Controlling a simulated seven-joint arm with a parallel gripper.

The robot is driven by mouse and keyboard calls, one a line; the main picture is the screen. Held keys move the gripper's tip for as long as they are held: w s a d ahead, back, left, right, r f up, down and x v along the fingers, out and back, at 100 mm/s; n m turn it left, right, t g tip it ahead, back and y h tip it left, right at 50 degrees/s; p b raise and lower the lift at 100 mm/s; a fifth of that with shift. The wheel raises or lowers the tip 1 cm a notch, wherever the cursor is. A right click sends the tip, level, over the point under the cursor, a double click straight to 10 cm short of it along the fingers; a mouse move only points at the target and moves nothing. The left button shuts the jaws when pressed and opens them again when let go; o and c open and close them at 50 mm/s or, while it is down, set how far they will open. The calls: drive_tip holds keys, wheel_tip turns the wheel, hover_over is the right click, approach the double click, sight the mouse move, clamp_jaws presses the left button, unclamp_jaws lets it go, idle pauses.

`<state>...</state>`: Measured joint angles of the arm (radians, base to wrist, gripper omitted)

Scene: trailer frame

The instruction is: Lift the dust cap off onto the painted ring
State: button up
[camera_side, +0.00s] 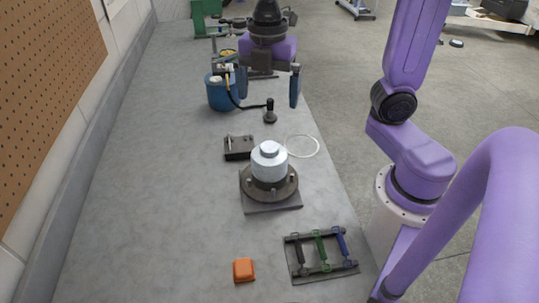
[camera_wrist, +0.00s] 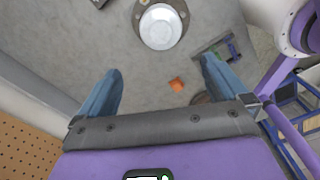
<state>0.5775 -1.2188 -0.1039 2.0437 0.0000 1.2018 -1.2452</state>
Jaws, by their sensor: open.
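The dust cap (camera_side: 268,160) is a pale silver stepped cylinder seated upright on a dark bolted hub flange (camera_side: 285,186), on a square plate. The painted ring (camera_side: 319,147) is a thin white circle on the bench, just behind and right of the hub, and it is empty. My gripper (camera_side: 268,88) is open and empty, above the bench and farther back than the hub, apart from the cap. In the wrist view the cap (camera_wrist: 160,27) shows at the top, beyond my open fingers (camera_wrist: 162,70). I cannot make out the ring there.
A black knobbed part with a cable (camera_side: 270,114) stands below my gripper, beside a blue bucket (camera_side: 219,98). A small dark block (camera_side: 238,148) sits left of the ring. An orange block (camera_side: 244,270) and a rack of coloured parts (camera_side: 320,255) lie in front. The bench's left side is clear.

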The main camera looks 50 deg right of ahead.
sight(269, 147)
wheel_tip(269, 147, down, 16)
drive_tip(key=shift+s+r, duration=0.1)
drive_tip(key=shift+r, duration=0.15)
idle(0.5)
drive_tip(key=c, duration=0.7)
